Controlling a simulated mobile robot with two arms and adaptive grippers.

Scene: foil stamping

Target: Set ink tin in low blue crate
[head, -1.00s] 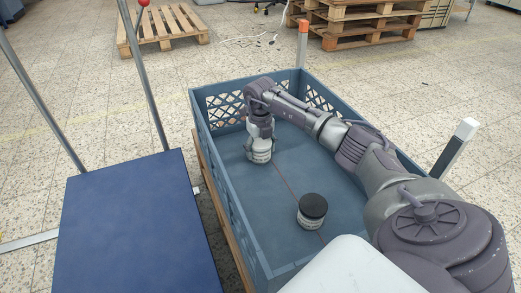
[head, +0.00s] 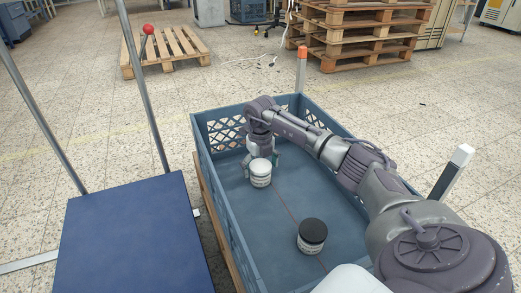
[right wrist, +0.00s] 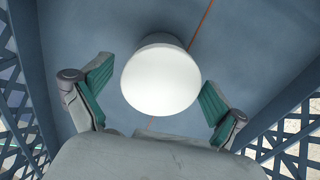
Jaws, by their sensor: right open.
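A tin with a white lid (head: 260,166) stands upright on the floor of the low blue crate (head: 234,226), toward its far left part. A second tin, with a black lid (head: 313,231), stands nearer in the same crate; I cannot tell which is called the ink tin. My right gripper (head: 262,150) is just behind and above the white-lidded tin, over the crate. In the right wrist view the white lid (right wrist: 160,82) shows between the spread green-padded fingers, with a gap on each side. My left gripper is not in view.
A dark blue platform (head: 130,235) with metal posts stands left of the crate. An orange-topped post (head: 301,70) and a white-topped post (head: 453,172) rise by the crate's far and right sides. Wooden pallets (head: 350,35) lie farther back. The crate floor between the tins is clear.

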